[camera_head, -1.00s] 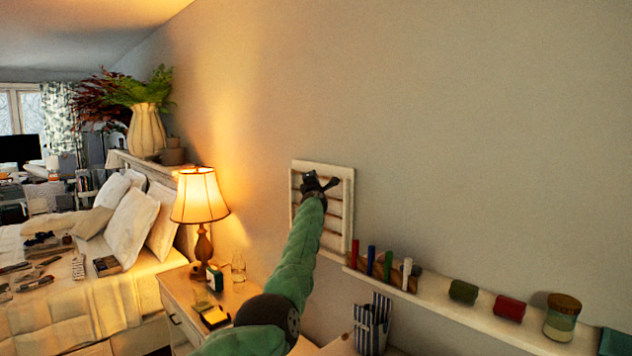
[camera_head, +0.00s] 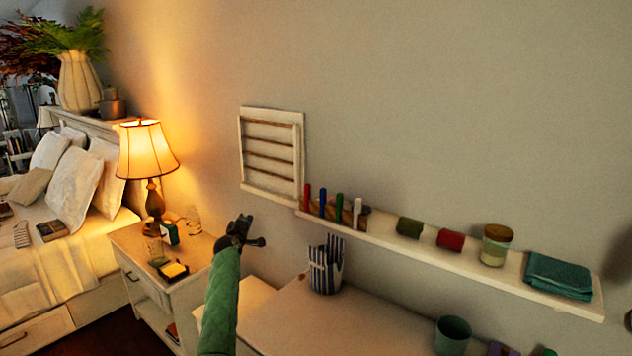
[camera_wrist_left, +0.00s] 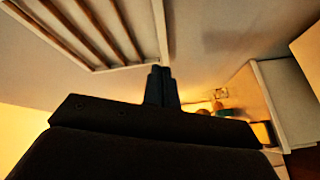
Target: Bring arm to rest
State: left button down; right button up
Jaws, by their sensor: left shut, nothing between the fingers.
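My left gripper (camera_head: 246,229) is at the end of my green-sleeved left arm, which rises from the bottom of the head view. It is shut and empty, in the air in front of the wall between the nightstand and the striped cup. In the left wrist view its dark fingers (camera_wrist_left: 161,86) are together with nothing between them. The slatted white wall rack (camera_head: 271,155) is above the gripper, apart from it. My right gripper is not in view.
A nightstand (camera_head: 191,286) with a lit lamp (camera_head: 147,151) stands left of the arm. A striped cup (camera_head: 325,268) stands on the desk (camera_head: 300,315) to the right. A wall shelf (camera_head: 430,249) holds markers, rolls, a jar (camera_head: 496,245) and a folded teal cloth (camera_head: 558,273).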

pick_arm(q)
jog(key=s+d+f+m+g, duration=0.1)
jog(key=s+f+m+g, duration=0.2)
jog(key=s+f, duration=0.8)
jog(key=s+f+m+g, duration=0.25)
jog(key=s+f, duration=0.45)
jog(key=s, duration=0.7)
jog(key=s+d+f+m+g, duration=0.15)
jog(key=s+f+m, duration=0.25)
jog(key=s+f, duration=0.65)
jog(key=s+r+m+g+y, duration=0.25)
jog(key=s+m+g, duration=0.35)
jog(key=s, duration=3.8)
notch_tip(320, 180, down, 16)
jog(key=w+d+r+n+g+b, duration=0.1)
jog(key=w+d+g+b, duration=0.1)
jog(key=s+f+b, duration=0.1)
jog(key=s+f, duration=0.3)
jog(key=f, duration=1.4)
jog(key=s+f+g+b, duration=0.1)
jog(key=s+f, duration=0.3)
jog(key=f, duration=1.5)
jog(key=shift+d+h, duration=0.25)
jog(key=shift+h, duration=0.1)
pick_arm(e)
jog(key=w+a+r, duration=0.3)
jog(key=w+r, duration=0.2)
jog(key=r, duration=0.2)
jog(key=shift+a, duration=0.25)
